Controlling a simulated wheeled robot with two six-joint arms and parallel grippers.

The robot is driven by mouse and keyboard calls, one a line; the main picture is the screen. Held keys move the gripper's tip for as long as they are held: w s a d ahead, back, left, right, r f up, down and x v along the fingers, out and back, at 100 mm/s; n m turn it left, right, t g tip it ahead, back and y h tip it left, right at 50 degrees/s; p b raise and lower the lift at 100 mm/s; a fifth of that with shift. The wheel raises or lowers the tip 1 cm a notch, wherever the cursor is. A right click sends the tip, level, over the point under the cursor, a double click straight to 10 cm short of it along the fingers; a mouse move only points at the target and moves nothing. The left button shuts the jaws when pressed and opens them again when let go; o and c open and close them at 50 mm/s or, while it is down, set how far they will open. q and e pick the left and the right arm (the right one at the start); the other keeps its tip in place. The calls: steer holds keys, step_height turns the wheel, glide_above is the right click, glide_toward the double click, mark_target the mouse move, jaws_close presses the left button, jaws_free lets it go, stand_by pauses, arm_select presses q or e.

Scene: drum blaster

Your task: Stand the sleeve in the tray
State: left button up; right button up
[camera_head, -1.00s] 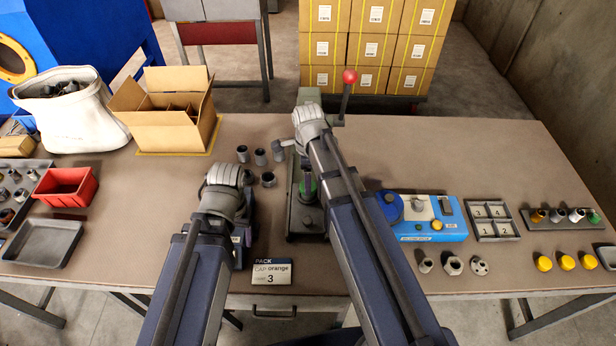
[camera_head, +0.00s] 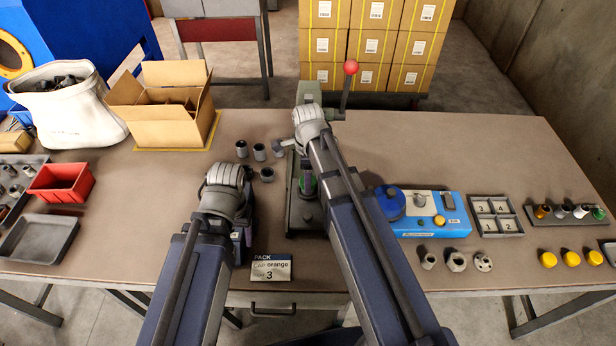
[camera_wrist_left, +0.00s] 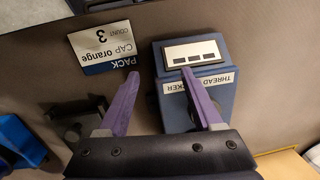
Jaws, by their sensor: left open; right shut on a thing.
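Several short dark hollow cylinders that look like sleeves (camera_head: 260,152) stand on the table left of the press. A shallow grey tray (camera_head: 38,262) lies at the left; no cylinder shows in it. My left gripper (camera_wrist_left: 162,92) is open, its purple fingers over the blue thread checker box (camera_wrist_left: 222,110), with nothing seen between them. In the head view its wrist hides most of that box. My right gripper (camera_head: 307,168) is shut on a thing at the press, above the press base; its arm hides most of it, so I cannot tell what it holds.
The press (camera_head: 305,222) with a red-knobbed lever (camera_head: 350,68) stands mid-table. A red bin (camera_head: 62,184) and open carton (camera_head: 165,130) are left. A blue device (camera_head: 440,228), a divided grey tray (camera_head: 478,232) and yellow caps (camera_head: 567,258) are right. A card (camera_head: 271,268) lies in front.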

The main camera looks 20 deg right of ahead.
steer(key=c, duration=0.3)
arm_select(q)
step_height(320, 180, up, 15)
steer(key=p, duration=1.5)
arm_select(e)
step_height(320, 180, up, 15)
steer(key=shift+r, duration=0.1)
steer(key=shift+c, duration=0.2)
arm_select(q)
steer(key=shift+r, duration=0.15)
